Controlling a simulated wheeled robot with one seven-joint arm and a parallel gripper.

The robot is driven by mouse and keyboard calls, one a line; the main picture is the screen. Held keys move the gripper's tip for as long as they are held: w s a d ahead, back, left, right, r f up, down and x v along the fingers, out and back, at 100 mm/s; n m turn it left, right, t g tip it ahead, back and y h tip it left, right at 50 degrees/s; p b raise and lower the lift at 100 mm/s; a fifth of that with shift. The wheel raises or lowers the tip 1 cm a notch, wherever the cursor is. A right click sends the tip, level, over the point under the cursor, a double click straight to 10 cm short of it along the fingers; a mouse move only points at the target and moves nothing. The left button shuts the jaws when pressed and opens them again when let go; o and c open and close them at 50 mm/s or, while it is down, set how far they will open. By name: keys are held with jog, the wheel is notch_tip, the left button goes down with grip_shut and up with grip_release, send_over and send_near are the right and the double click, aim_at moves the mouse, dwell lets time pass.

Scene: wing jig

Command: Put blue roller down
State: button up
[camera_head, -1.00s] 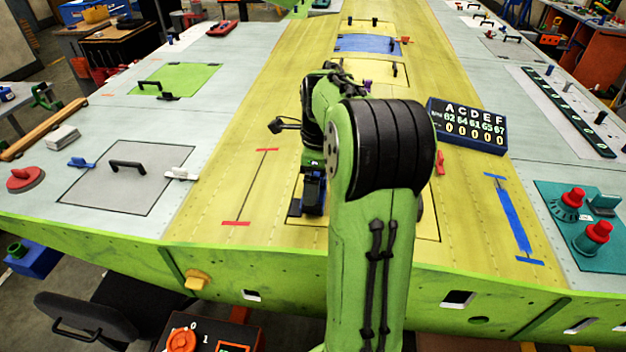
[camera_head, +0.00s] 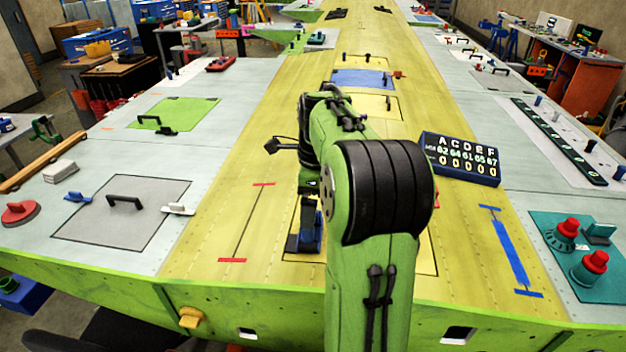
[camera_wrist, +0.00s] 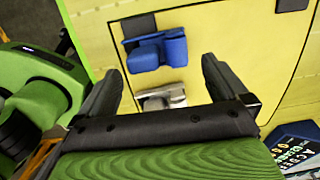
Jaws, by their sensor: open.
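The blue roller (camera_wrist: 157,52) lies on the yellow wing panel (camera_wrist: 225,35) in the wrist view, just beyond my fingertips and apart from both fingers. A dark block touches its upper left end. My gripper (camera_wrist: 163,67) is open, one finger on each side, with nothing clamped between them. In the head view my gripper (camera_head: 309,215) is low over the yellow panel and partly hidden by my arm. A bit of blue shows beside it there, but I cannot tell roller from gripper parts.
A small grey metal piece (camera_wrist: 161,97) sits between the fingers, nearer the palm. A dark blue number board (camera_head: 461,158) stands to the right. A blue strip (camera_head: 511,252) and a teal plate with red-topped knobs (camera_head: 583,262) lie farther right. The yellow surface left of my gripper is mostly clear.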

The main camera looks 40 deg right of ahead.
notch_tip(320, 180, up, 8)
jog(key=p, duration=0.2)
jog(key=s+a+r+n+h, duration=0.1)
jog(key=s+a+n, duration=0.1)
jog(key=a+n, duration=0.55)
jog(key=s+a+f+n+t, duration=0.2)
jog(key=s+a+f+n, duration=0.1)
jog(key=s+a+n, duration=0.4)
jog(key=s+a+f+n+t+b, duration=0.1)
jog(key=s+a+n, duration=0.5)
jog(key=n, duration=0.8)
jog(key=a+f+t, duration=0.1)
jog(key=a+f, duration=0.1)
jog(key=a, duration=0.1)
jog(key=shift+s+t+y, duration=0.3)
jog(key=shift+s+y, duration=0.1)
jog(key=shift+f, duration=0.1)
